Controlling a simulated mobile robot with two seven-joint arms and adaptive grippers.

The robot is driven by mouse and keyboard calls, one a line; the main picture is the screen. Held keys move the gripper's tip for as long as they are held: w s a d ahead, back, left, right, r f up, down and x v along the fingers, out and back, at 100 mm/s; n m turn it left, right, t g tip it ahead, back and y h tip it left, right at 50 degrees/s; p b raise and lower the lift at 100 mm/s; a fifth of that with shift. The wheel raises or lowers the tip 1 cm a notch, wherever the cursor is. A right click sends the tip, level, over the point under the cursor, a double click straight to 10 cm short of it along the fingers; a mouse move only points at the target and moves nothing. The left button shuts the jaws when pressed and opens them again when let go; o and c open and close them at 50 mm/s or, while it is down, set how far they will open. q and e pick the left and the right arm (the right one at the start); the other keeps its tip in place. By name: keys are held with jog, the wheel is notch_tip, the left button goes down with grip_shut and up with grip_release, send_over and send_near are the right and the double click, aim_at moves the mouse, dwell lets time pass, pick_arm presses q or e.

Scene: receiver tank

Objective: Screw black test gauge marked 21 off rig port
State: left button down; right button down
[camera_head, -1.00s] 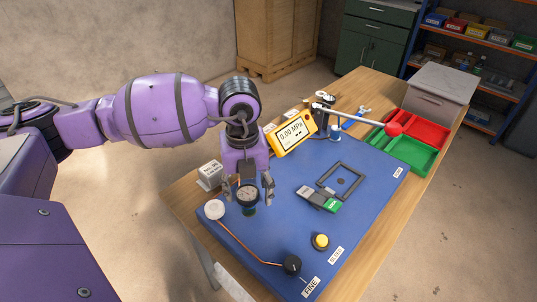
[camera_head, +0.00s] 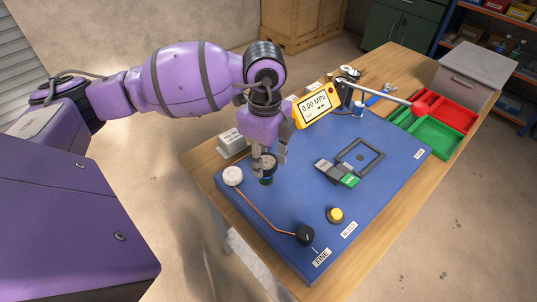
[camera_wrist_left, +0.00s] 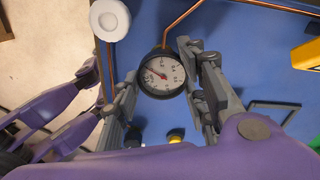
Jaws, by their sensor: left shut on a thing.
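The black test gauge (camera_head: 267,160) stands upright on the rig port (camera_head: 267,181) near the left corner of the blue board. Its round white dial (camera_wrist_left: 162,75) shows in the left wrist view; I cannot read a number 21 on it. My left gripper (camera_head: 269,157) has come down over the gauge and is shut on it, one finger on each side. In the left wrist view the fingers flank the gauge body. The port is partly hidden under the gauge and fingers. My right gripper is not in view.
A white round cap (camera_head: 232,176) and a copper line (camera_head: 264,213) lie close by. A grey box (camera_head: 232,142) is behind. A yellow 0.00 MPa meter (camera_head: 316,105), a lever with red ball (camera_head: 418,108), and red and green trays (camera_head: 437,136) are further right.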

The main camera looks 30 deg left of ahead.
pick_arm(q)
jog(key=n, duration=0.2)
jog(key=shift+w+d+r+n, duration=0.1)
jog(key=shift+w+n, duration=0.1)
jog(key=shift+n, duration=0.1)
jog(key=c, duration=1)
grip_release()
jog(key=shift+w, duration=0.1)
